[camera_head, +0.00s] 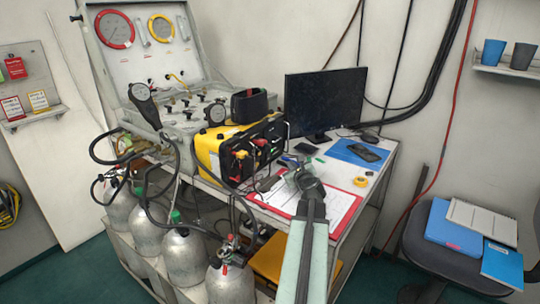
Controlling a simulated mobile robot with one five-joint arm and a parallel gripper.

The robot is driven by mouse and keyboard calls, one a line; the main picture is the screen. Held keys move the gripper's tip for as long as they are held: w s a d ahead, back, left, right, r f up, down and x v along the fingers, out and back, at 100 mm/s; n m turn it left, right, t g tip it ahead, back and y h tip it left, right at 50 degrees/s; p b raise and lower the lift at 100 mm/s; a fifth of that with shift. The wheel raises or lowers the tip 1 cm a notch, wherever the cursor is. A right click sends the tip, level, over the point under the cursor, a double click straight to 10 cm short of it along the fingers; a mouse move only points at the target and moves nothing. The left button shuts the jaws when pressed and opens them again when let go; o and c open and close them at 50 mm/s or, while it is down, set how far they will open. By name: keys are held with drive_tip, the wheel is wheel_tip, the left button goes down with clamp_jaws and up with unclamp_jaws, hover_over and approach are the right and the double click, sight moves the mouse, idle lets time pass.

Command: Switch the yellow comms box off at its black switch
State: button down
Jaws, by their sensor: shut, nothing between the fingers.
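The yellow comms box (207,150) stands on the table with its black front panel facing right. Knobs, red parts and cables show on that panel, but I cannot single out the black switch or tell its position. My gripper (291,176) is shut and empty, just right of the box's front panel and above the papers. It looks apart from the box, though the gap is hard to judge. My gripper and the cables hide a little of the area below the panel.
A red-edged clipboard (338,208) lies under my arm. Several gas cylinders (183,256) with hoses stand front left. A chair (430,245) holds folders at right.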

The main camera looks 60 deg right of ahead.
drive_tip(key=shift+w+r+p, duration=0.2)
drive_tip(key=shift+w, duration=1.6)
drive_tip(key=shift+w+r+p, duration=0.15)
drive_tip(key=shift+w+r, duration=0.05)
drive_tip(key=shift+w, duration=1.55)
drive_tip(key=shift+w, duration=0.4)
drive_tip(key=shift+w+r, duration=0.1)
drive_tip(key=shift+w, duration=0.2)
drive_tip(key=shift+s, duration=0.75)
drive_tip(key=shift+s, duration=0.1)
drive_tip(key=shift+s+f+b, duration=0.15)
drive_tip(key=shift+s+f, duration=0.05)
drive_tip(key=shift+s, duration=1)
drive_tip(key=shift+s+f+b, duration=0.15)
drive_tip(key=shift+s+f, duration=0.05)
drive_tip(key=shift+s, duration=1)
